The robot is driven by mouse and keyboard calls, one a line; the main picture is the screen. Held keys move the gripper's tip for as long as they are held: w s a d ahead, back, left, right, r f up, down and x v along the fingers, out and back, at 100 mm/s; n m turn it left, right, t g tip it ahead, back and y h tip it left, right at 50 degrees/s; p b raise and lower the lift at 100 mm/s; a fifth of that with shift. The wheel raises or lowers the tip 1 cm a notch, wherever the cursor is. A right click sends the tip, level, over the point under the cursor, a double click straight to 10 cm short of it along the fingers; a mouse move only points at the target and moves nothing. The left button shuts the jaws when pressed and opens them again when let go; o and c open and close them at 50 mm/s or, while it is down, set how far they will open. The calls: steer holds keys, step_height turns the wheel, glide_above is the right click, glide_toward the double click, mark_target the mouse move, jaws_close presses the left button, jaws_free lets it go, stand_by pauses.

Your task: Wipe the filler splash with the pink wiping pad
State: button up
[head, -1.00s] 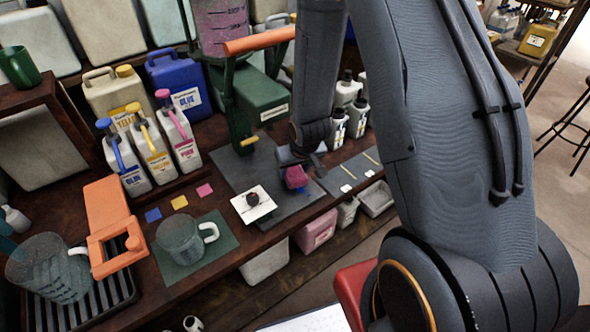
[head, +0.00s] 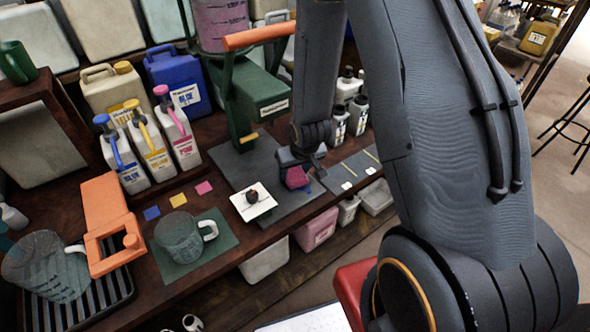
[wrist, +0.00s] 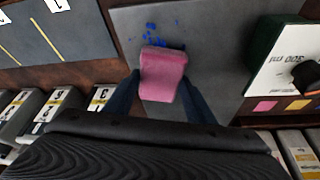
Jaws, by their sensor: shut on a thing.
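The pink wiping pad (wrist: 162,75) is held between the two fingers of my gripper (wrist: 160,92) in the wrist view. In the head view the pad (head: 296,178) shows below my gripper (head: 299,164), over the dark grey plate (head: 248,172) at the bench's front. The filler splash (wrist: 152,35) is a group of blue spots on that plate, just beyond the pad's far edge in the wrist view. Some blue (head: 312,184) shows right of the pad in the head view. I cannot tell whether the pad touches the plate.
A white card with a dark knob (head: 252,202) stands left of the pad. The green filler stand (head: 240,110) rises behind. A clear mug (head: 180,240) sits on a green mat. A dark strip with white labels (head: 350,172) lies to the right.

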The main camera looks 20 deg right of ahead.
mark_target(302, 181)
steer(key=shift+f, duration=0.25)
steer(key=shift+s+d+r+p, duration=0.1)
steer(key=shift+s+d+p, duration=0.2)
steer(key=shift+s, duration=0.65)
steer(key=shift+s+d+r+p, duration=0.1)
steer(key=shift+s+d+p, duration=0.15)
steer(key=shift+s, duration=0.7)
steer(key=shift+s+d+f, duration=0.1)
steer(key=shift+s+d, duration=0.15)
steer(key=shift+s, duration=0.4)
steer(key=shift+s+d+f, duration=0.1)
steer(key=shift+s+d, duration=0.1)
steer(key=shift+s, duration=0.45)
steer(key=shift+s+d, duration=0.25)
steer(key=shift+s, duration=0.4)
steer(key=shift+r+p, duration=0.1)
steer(key=shift+p, duration=0.3)
steer(key=shift+w+a, duration=0.2)
steer(key=shift+w, duration=0.45)
steer(key=shift+w+a, duration=0.25)
steer(key=shift+w, duration=0.35)
steer(key=shift+w+a, duration=0.2)
steer(key=shift+w, duration=0.45)
steer(key=shift+w+a, duration=0.3)
steer(key=shift+w, duration=0.7)
steer(key=shift+w+a, duration=0.3)
steer(key=shift+w, duration=0.65)
